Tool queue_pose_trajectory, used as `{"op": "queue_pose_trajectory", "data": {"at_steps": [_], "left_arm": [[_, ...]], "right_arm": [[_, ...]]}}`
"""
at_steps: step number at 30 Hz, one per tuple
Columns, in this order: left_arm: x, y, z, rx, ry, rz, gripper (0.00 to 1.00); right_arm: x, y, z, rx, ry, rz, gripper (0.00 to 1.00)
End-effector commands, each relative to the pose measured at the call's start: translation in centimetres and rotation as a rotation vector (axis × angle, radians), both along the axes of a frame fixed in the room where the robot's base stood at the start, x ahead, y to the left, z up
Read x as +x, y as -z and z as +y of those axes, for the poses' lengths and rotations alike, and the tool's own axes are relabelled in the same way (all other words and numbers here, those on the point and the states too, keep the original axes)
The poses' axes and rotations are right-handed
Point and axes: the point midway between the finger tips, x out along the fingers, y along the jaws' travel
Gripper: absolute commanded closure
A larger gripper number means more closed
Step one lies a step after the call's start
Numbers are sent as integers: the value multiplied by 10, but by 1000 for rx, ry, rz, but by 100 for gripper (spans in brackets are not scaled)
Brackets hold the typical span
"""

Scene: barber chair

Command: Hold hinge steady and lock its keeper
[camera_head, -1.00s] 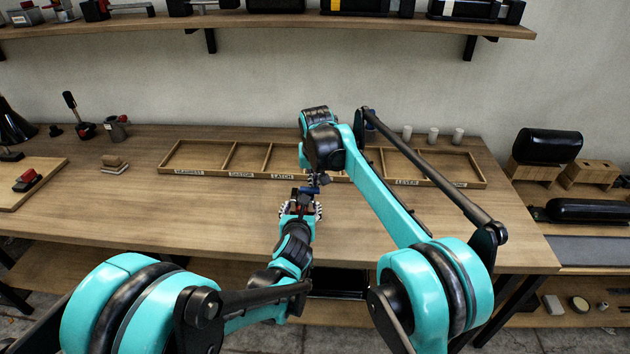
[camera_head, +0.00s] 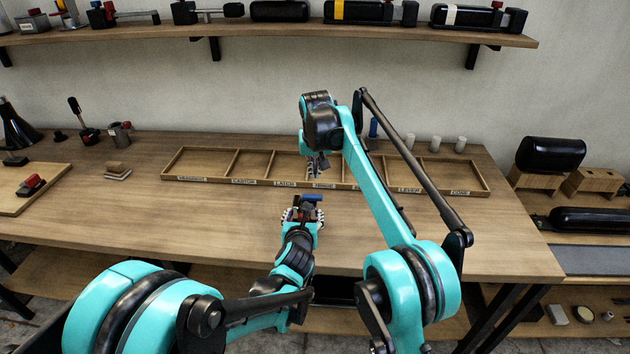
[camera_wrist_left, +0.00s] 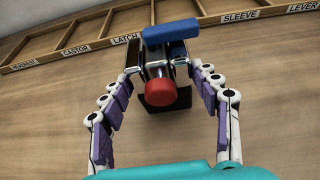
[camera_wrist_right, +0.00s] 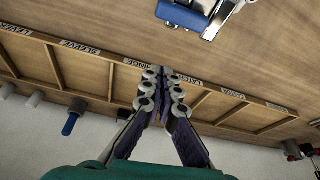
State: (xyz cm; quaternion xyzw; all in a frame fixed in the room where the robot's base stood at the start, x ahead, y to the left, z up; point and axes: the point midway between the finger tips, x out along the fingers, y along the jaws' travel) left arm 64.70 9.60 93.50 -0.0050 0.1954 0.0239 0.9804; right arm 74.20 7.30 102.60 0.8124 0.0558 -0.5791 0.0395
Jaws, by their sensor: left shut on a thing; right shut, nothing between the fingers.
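The hinge (camera_head: 304,205) is held above the table's front middle in my left gripper (camera_head: 302,216). In the left wrist view it is a dark and metal body (camera_wrist_left: 154,70) with a red round knob (camera_wrist_left: 160,92) facing the camera. A blue bar (camera_wrist_left: 171,29), seemingly the keeper, lies crosswise at its far end. The left fingers (camera_wrist_left: 162,88) stand on both sides of the body. My right gripper (camera_head: 313,167) is shut and empty over the tray, apart from the hinge. In the right wrist view its fingertips (camera_wrist_right: 161,75) meet, and the blue bar (camera_wrist_right: 183,14) shows at the top edge.
A shallow wooden tray (camera_head: 250,182) with labelled compartments runs along the table's back. A blue peg (camera_head: 373,128) and several pale cylinders (camera_head: 435,143) stand behind it. A board (camera_head: 30,190) with a red-topped part is at left. The table (camera_head: 180,225) is clear around the hinge.

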Motion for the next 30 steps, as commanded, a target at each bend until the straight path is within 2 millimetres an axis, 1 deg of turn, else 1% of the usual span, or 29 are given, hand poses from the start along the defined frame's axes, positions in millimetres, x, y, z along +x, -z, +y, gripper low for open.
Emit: {"op": "queue_pose_trajectory", "data": {"at_steps": [1, 3, 6, 9, 13, 20, 21, 23, 24, 30], "left_arm": [[0, 0, 0, 1, 1, -2, 96], [0, -1, 0, 1, 1, -2, 96], [0, -1, 0, 1, 1, -2, 96], [0, -1, 0, 1, 1, -2, 96], [0, -1, 0, 1, 1, -2, 96], [0, -1, 0, 1, 1, -2, 96], [0, -1, 0, 1, 1, -2, 33], [0, -1, 0, 1, 1, -2, 18], [0, -1, 0, 1, 1, -2, 14], [0, -1, 0, 1, 1, -2, 14]], "right_arm": [[-4, -11, 0, 0, 0, 0, 100], [-8, -24, 0, 0, 0, 0, 100], [-14, -39, -1, 0, 0, 0, 100], [-17, -49, -1, 0, 1, 0, 100], [-19, -55, -1, 0, 1, 0, 100], [-20, -56, -1, 0, 1, 0, 100], [-20, -56, -1, 0, 1, 0, 100], [-20, -56, -1, 0, 1, -1, 100], [-20, -56, -1, 0, 1, -1, 100], [-20, -56, -1, 0, 1, -1, 100]]}}
